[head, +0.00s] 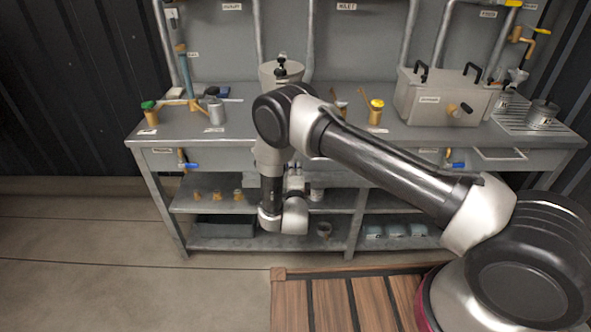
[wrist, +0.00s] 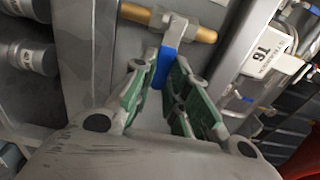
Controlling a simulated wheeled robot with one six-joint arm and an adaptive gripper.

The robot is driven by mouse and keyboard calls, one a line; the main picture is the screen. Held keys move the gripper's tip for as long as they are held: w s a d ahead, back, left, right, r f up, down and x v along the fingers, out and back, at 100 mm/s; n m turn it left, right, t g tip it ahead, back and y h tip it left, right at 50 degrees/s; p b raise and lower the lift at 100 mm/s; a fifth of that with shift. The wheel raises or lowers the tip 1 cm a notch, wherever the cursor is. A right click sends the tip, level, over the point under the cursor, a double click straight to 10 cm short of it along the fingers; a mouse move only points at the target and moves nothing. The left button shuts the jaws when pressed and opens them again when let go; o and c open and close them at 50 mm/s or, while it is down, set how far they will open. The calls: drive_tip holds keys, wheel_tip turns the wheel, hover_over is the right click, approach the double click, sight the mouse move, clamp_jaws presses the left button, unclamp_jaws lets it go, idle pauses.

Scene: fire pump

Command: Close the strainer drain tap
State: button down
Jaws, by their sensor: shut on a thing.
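In the wrist view, my gripper (wrist: 166,68) has its green-lined fingers on either side of the blue lever (wrist: 168,60) of a tap. The lever is pinched between the fingertips. The tap's brass body (wrist: 198,34) runs crosswise just beyond them, with a pale metal hub in its middle.
The grey bench (head: 233,131) carries a lidded tank (head: 425,98) and a green-capped brass part (head: 150,113). Other blue-lever taps sit under the bench front at left (head: 190,165) and right (head: 456,164). A wooden pallet (head: 340,300) lies in front; floor at left is clear.

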idle(0.3)
drive_tip(key=c, duration=1.4)
unclamp_jaws()
drive_tip(key=shift+s, duration=0.1)
drive_tip(key=s, duration=1.1)
drive_tip(key=shift+s+a, duration=0.15)
drive_tip(key=shift+s, duration=0.25)
